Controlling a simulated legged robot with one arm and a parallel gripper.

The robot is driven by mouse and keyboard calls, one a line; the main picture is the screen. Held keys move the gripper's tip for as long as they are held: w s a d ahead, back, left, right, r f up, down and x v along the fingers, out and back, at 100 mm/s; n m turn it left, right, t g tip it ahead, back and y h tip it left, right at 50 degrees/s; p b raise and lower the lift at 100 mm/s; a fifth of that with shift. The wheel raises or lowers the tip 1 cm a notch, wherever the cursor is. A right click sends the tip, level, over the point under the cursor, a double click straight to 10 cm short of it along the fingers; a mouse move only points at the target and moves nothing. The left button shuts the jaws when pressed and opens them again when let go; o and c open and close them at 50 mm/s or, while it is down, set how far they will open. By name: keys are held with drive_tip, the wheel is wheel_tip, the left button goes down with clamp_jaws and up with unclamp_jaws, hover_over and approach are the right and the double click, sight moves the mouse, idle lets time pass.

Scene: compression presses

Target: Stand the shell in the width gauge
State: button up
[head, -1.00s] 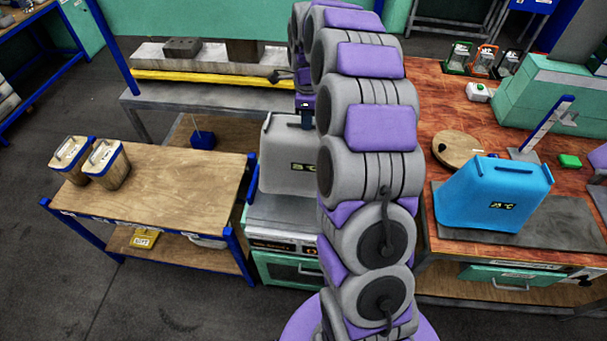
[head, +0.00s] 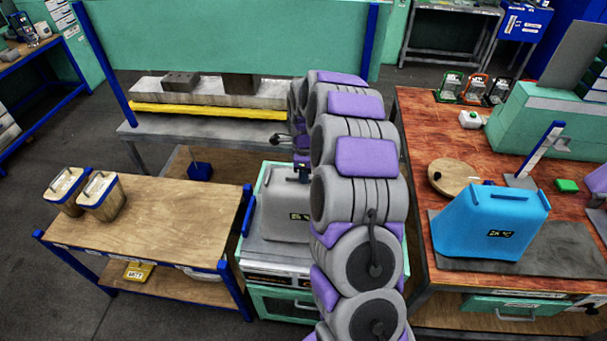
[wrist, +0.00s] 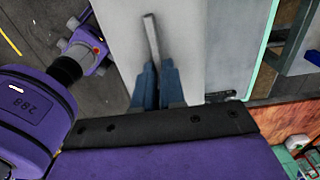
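Two cases could be the shell. A grey case (head: 285,212) with a small dark display stands upright on a bench unit. A blue case (head: 490,225) with a similar display stands on a dark mat at the right. My gripper (head: 303,172) is at the grey case's top, partly hidden by my arm. In the wrist view its two blue fingers (wrist: 158,75) point down on either side of a narrow grey bar (wrist: 151,35) on the case. I cannot tell whether they press on it. A blue upright with a pale arm (head: 537,150), possibly the width gauge, stands behind the blue case.
A wooden trolley (head: 165,215) with two lidded containers (head: 102,200) stands left. The red-brown table (head: 430,135) holds a round board (head: 452,177), a green block (head: 567,186) and a green machine (head: 550,120). Dark floor is clear at front left.

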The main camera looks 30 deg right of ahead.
drive_tip(key=shift+o, duration=1.4)
drive_tip(key=shift+d, duration=0.2)
drive_tip(key=shift+o, duration=0.6)
drive_tip(key=shift+a, duration=0.1)
drive_tip(key=shift+a+r, duration=0.15)
drive_tip(key=shift+a, duration=0.25)
wheel_tip(320, 180, up, 11)
drive_tip(key=s+a+r+n, duration=0.6)
drive_tip(key=s+a+n, duration=0.2)
drive_tip(key=s, duration=0.2)
drive_tip(key=s+a+n+g, duration=0.1)
drive_tip(key=s+a+n, duration=0.3)
drive_tip(key=s+n, duration=0.4)
drive_tip(key=s+a+f+n, duration=0.1)
drive_tip(key=s+a+n, duration=0.3)
drive_tip(key=s, duration=1.8)
drive_tip(key=n, duration=0.4)
drive_tip(key=shift+n+g, duration=0.4)
drive_tip(key=shift+w+f, duration=0.1)
drive_tip(key=shift+f, duration=0.05)
